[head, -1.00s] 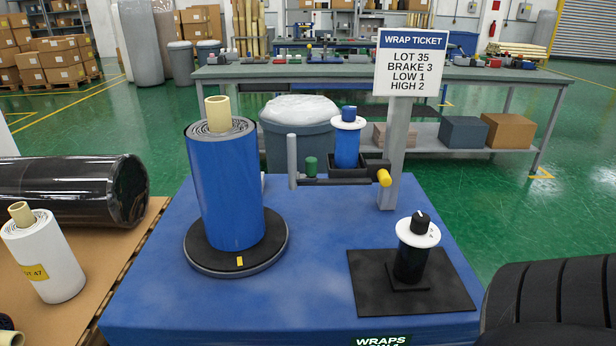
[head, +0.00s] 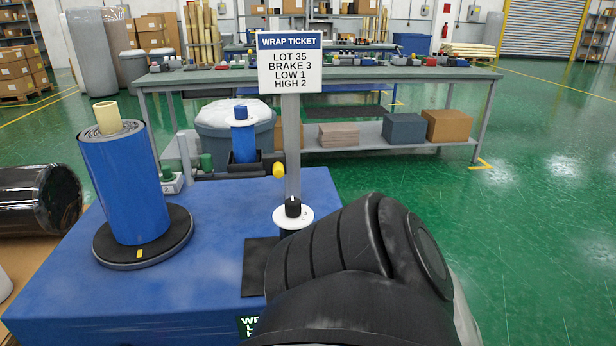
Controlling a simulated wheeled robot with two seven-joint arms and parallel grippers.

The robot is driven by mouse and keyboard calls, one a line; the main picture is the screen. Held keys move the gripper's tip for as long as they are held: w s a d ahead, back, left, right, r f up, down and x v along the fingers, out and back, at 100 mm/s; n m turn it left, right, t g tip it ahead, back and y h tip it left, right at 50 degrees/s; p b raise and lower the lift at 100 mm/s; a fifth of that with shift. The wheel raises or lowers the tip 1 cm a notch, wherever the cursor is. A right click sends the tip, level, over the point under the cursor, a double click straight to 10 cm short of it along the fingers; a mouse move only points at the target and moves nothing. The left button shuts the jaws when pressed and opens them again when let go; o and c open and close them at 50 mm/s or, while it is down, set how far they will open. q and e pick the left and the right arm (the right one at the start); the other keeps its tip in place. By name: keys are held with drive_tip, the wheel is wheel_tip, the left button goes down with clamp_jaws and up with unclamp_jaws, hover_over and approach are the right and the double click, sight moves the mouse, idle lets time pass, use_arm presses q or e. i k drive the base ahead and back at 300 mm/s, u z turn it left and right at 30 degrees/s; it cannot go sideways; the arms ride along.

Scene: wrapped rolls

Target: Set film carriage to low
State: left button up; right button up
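The film carriage (head: 243,163) stands at the back of the blue machine top, beside the grey post. It carries a small blue roll with a white disc and a blue knob (head: 241,112) on top. A yellow knob (head: 278,169) is on its right end and a green knob (head: 206,162) on its left. A black knob (head: 293,207) with a white dial (head: 293,218) stands nearer; its base is partly hidden behind my black arm link. The wrap ticket (head: 290,70) reads LOT 35, BRAKE 3, LOW 1, HIGH 2. Neither gripper is visible.
A large blue wrapped roll (head: 129,185) leans slightly on a black turntable (head: 110,250) with a yellow mark. A small box (head: 171,183) marked 2 sits behind it. A black wrapped roll (head: 35,200) lies at left. A long workbench (head: 330,79) stands behind.

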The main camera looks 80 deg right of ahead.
sight(271, 164)
drive_tip(key=k, duration=0.4)
drive_tip(key=z, duration=1.2)
